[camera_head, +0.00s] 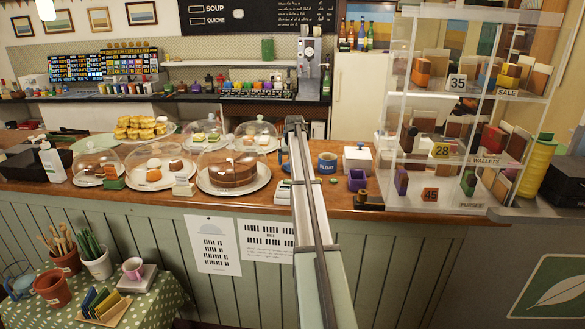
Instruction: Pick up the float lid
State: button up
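A small round blue pot (327,166) with white lettering that reads "FLOAT" stands on the wooden counter, just right of my arm. Its top (327,156) looks tan or brown and flat, which may be the lid; it is too small to tell. My arm reaches up from the bottom of the view over the counter, and its far end shows left of the pot at a higher place in the picture. My gripper's fingers are hidden behind the arm, so I cannot see whether they are open or hold anything.
Glass cake domes (234,168) crowd the counter left of my arm. A white box (357,158), a purple pot (357,180) and a dark stamp-like object (368,200) stand right of the blue pot. A clear display case (455,110) stands farther right.

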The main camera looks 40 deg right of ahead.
jog(key=shift+x, duration=0.85)
jog(key=shift+c, duration=0.5)
jog(key=c, duration=0.6)
jog(key=shift+r, duration=0.15)
